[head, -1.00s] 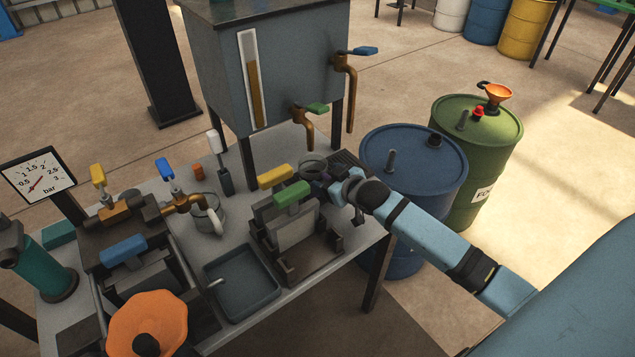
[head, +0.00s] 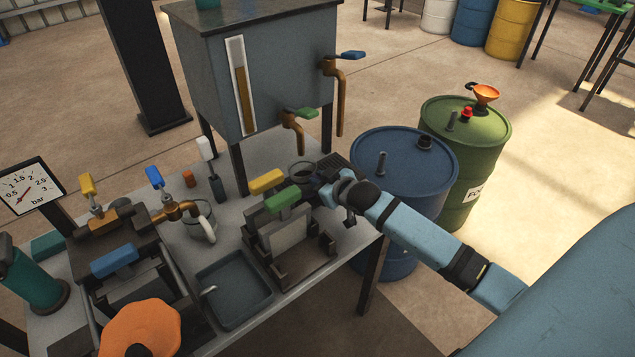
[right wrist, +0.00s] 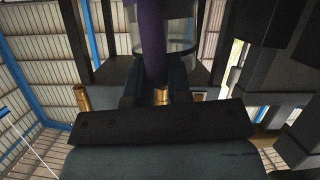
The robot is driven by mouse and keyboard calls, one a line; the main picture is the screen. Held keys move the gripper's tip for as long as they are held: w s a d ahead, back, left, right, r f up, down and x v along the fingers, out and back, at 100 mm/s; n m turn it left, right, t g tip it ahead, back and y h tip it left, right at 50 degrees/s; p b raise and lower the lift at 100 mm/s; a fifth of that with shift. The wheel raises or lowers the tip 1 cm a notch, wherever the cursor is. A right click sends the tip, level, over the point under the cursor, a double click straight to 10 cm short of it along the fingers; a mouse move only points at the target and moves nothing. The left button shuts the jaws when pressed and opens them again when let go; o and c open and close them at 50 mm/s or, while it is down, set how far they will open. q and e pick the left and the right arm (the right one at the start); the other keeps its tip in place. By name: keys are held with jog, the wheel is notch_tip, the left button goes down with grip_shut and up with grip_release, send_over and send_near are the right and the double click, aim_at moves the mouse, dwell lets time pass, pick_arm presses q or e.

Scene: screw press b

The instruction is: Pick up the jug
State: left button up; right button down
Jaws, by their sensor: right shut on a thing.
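A clear glass jug (head: 301,167) with a dark rim stands under the tap with the green lever, partly hidden behind the yellow and green handles. My right gripper (head: 318,184) reaches in from the right beside it. In the right wrist view the jug's clear wall (right wrist: 180,35) and its purple handle (right wrist: 151,40) show close up, with the handle between the fingers. The right gripper is shut on this handle. I cannot tell whether the jug's base touches the table. A second clear jug (head: 201,222) with a pale handle stands under the blue-lever tap. My left gripper is not in view.
A grey tank (head: 275,75) with two taps stands behind the jug. The press frame with green handle (head: 283,198) is just in front. A blue barrel (head: 405,165) and a green barrel (head: 468,130) stand right of the table. A dark tray (head: 234,287) lies nearer.

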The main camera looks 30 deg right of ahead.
jog(key=r, duration=0.1)
jog(key=s+r, duration=0.1)
jog(key=r, duration=0.1)
jog(key=shift+p, duration=0.3)
jog(key=s+d, duration=0.1)
jog(key=s, duration=1.6)
jog(key=shift+d+p, duration=0.35)
jog(key=shift+p, duration=0.1)
jog(key=c, duration=1.6)
grip_release()
jog(key=shift+c, duration=0.2)
grip_shut()
jog(key=shift+w, duration=0.1)
